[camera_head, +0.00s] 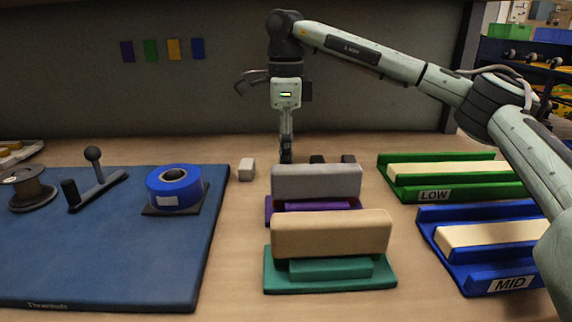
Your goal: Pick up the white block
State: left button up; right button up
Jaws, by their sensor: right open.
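A small white block (246,169) stands on the wooden table, just right of the blue mat's far corner. My right gripper (286,155) points straight down behind the large grey block, to the right of the small white block and apart from it. It is open, and I see nothing held in it. Its fingertips look dark and are partly hidden low down. My left gripper is out of view.
A grey block (316,181) sits on a purple base, and a beige block (331,234) on a teal base. Green LOW (435,195) and blue MID (512,284) trays are at right. A blue mat (105,260) carries a tape roll (174,186) and a lever (97,182).

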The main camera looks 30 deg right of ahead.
jog(key=shift+f, duration=0.6)
jog(key=c, duration=1.1)
jog(key=shift+r, duration=0.1)
jog(key=shift+c, duration=0.2)
